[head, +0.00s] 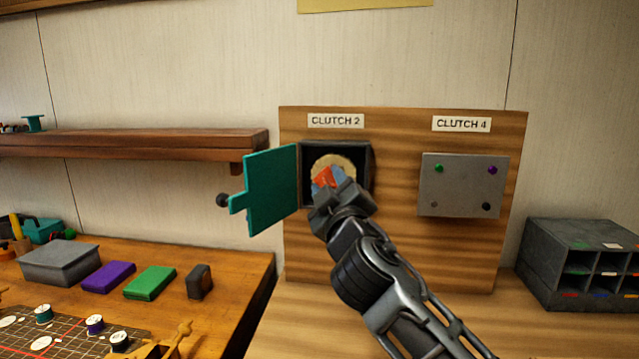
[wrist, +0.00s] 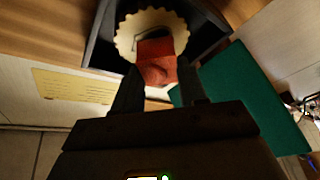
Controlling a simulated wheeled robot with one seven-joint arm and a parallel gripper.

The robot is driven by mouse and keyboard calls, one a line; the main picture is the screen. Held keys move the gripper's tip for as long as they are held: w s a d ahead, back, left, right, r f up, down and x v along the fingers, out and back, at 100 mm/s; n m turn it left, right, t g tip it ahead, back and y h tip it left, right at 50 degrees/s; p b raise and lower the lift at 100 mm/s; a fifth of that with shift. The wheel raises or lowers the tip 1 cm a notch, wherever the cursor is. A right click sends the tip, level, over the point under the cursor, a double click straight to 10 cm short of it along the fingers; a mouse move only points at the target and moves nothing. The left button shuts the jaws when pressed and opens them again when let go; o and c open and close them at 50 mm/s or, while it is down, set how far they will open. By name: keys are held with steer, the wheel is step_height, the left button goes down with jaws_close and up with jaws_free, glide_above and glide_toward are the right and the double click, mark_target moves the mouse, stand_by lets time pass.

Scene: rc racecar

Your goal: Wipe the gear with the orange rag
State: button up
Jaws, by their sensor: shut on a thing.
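The gear (head: 331,161) is a pale yellow toothed disc inside the open dark box under the CLUTCH 2 label. In the wrist view the gear (wrist: 140,22) shows its toothed rim at the top. My gripper (head: 329,182) is at the box opening, shut on the orange rag (head: 322,177). In the wrist view the rag (wrist: 157,62) sticks out from between the fingers and overlaps the gear's face. I cannot tell whether it touches the gear. The rag and gripper hide the gear's lower part.
The teal door (head: 271,190) stands open left of the box. A grey panel (head: 462,185) under CLUTCH 4 is at right. A grey organizer (head: 574,245) stands far right. A wooden shelf (head: 130,143) and a table with purple (head: 108,276) and green (head: 150,282) blocks are at left.

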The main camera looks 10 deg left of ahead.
steer(key=d, duration=0.3)
steer(key=shift+w+d, duration=0.2)
steer(key=shift+w, duration=0.05)
steer(key=shift+w+a+b, duration=0.2)
steer(key=shift+a+b, duration=0.5)
steer(key=shift+a, duration=0.8)
steer(key=shift+w+a+b, duration=0.15)
steer(key=shift+a+b, duration=0.5)
steer(key=shift+a, duration=0.8)
steer(key=shift+s+a+r, duration=0.1)
steer(key=shift+a, duration=0.15)
steer(key=shift+c, duration=0.9)
steer(key=shift+d, duration=0.1)
